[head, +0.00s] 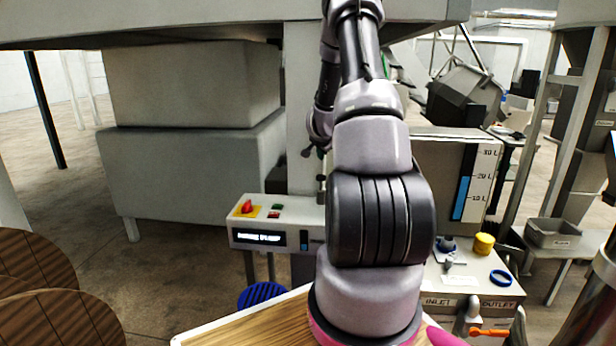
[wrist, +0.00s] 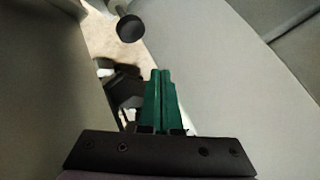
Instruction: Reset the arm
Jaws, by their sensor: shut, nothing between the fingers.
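My gripper (wrist: 161,72) shows in the wrist view with its two green fingers pressed together, shut and empty. It points into a gap between pale grey panels. A dark round knob (wrist: 131,28) on a rod is just beyond and left of the fingertips, apart from them. In the head view my arm rises through the middle of the picture and reaches up and away. The gripper itself is mostly hidden there behind the arm.
A control panel (head: 262,240) with a red button stands left of my arm. A level-gauge tank (head: 440,180) stands right, above a bench (head: 475,283) with a yellow cap (head: 484,244) and a blue ring (head: 501,278). A large grey overhead body (head: 180,25) spans the top. Open floor lies left.

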